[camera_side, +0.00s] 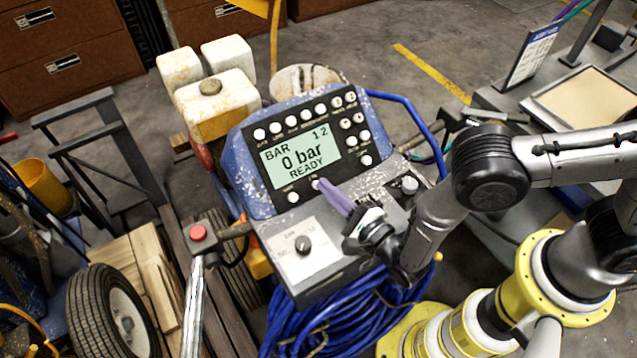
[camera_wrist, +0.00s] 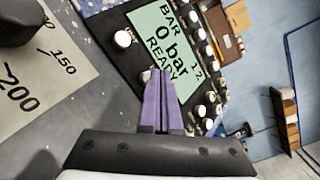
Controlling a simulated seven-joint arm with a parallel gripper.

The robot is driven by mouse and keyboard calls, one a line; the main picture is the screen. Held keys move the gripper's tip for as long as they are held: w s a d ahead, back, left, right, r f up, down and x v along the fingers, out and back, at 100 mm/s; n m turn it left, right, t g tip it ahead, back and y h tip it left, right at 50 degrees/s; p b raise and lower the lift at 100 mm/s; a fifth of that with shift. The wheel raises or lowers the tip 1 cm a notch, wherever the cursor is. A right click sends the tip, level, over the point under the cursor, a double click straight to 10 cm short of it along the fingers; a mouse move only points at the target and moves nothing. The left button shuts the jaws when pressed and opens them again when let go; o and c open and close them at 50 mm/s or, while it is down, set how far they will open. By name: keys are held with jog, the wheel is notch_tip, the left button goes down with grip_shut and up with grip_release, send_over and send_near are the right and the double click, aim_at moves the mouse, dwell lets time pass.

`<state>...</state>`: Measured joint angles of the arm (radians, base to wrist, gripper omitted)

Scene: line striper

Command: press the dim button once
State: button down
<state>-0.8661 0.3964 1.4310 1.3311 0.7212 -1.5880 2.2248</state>
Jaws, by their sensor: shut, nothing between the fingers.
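The control panel (camera_side: 238,165) is blue with a black face and several white round buttons; their small labels are too blurred for me to tell which one is dim. Its green screen (camera_side: 300,157) reads "BAR 1.2", "0 bar" and "READY". My gripper (camera_side: 322,183) has purple fingers, shut and empty, with the tips at the lower edge of the screen. A white button (camera_side: 315,184) lies right at the tips; in the wrist view the fingers partly cover this button (camera_wrist: 146,76). I cannot tell whether they touch. Another white button (camera_side: 292,197) sits to its left.
Below the panel is a grey plate with a black dial (camera_side: 303,245). A red button (camera_side: 198,232) tops the left handle.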

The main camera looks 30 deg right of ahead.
jog(key=shift+w+d+f, duration=0.25)
jog(key=shift+w+f, duration=0.2)
jog(key=shift+f, duration=0.2)
dwell(1.4)
jog(key=shift+s, duration=0.1)
jog(key=shift+s+d, duration=0.1)
jog(key=shift+s, duration=0.75)
jog(key=shift+s+r, duration=0.85)
jog(key=shift+r, duration=0.15)
jog(key=shift+s+r, duration=0.8)
jog(key=shift+r, duration=0.2)
jog(key=shift+a, duration=0.2)
